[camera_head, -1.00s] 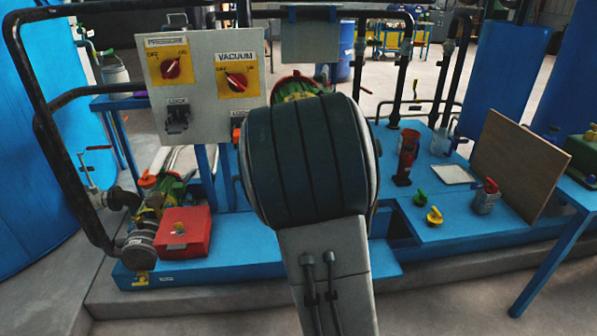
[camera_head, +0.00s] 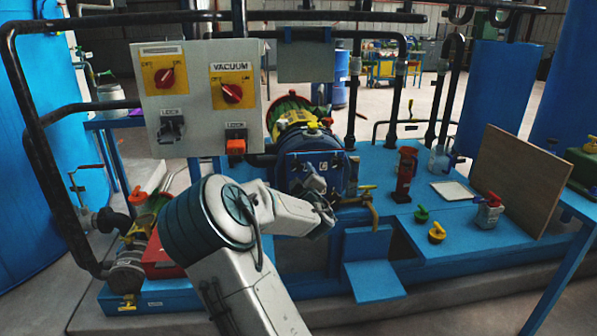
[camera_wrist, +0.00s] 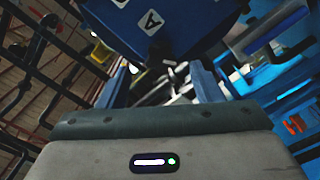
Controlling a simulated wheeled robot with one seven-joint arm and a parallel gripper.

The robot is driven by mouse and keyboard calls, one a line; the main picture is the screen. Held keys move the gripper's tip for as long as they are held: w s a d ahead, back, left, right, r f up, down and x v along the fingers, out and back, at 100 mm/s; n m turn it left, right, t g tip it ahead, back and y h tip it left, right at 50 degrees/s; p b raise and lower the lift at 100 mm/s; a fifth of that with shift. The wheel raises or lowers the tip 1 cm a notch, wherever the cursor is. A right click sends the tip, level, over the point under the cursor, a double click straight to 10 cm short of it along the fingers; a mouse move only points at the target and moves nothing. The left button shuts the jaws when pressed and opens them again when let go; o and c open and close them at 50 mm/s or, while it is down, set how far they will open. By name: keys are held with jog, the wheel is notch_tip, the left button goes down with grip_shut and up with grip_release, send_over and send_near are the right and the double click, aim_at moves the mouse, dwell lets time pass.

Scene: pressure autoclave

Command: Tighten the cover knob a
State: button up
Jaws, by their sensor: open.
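In the wrist view the blue cover (camera_wrist: 190,25) fills the top, with a white tile lettered A (camera_wrist: 151,22). My gripper (camera_wrist: 160,78) has its two fingers apart just below that label, with pale and dark small parts between and beyond them. I cannot tell which part is cover knob a, or whether the fingers touch it. In the head view my gripper (camera_head: 314,188) is small in front of the cover's lower part.
A grey panel (camera_head: 200,55) with red knobs stands at upper left. A brass tap (camera_head: 372,210) sticks out right of the cover.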

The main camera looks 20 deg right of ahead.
aim_at(298, 168)
jog(key=shift+x, duration=3)
jog(key=shift+f, duration=0.1)
jog(key=c, duration=1)
